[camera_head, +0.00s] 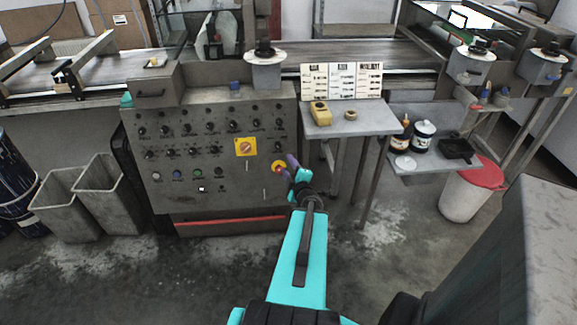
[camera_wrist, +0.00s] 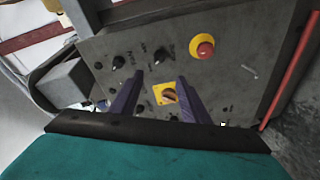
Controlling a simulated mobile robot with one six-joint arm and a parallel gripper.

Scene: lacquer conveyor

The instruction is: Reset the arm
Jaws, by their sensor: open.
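My teal arm reaches forward from the bottom of the head view. My gripper (camera_head: 287,165) is in front of the right side of the grey control panel (camera_head: 222,185). In the wrist view my gripper (camera_wrist: 160,78) has its two purple fingers apart, with nothing held between them. The yellow rotary switch (camera_wrist: 166,94) shows in the gap between the fingers, beyond them. The red emergency button on a yellow ring (camera_wrist: 203,46) is up and right of the fingers. In the head view the button (camera_head: 278,167) is right beside the fingertips; I cannot tell whether they touch.
A small shelf (camera_head: 350,118) with a yellow device (camera_head: 321,113) juts out right of the panel. A lower shelf (camera_head: 425,164) holds jars. A red-lidded bin (camera_head: 468,195) stands right, two grey bins (camera_head: 65,205) left. Floor around my arm is open.

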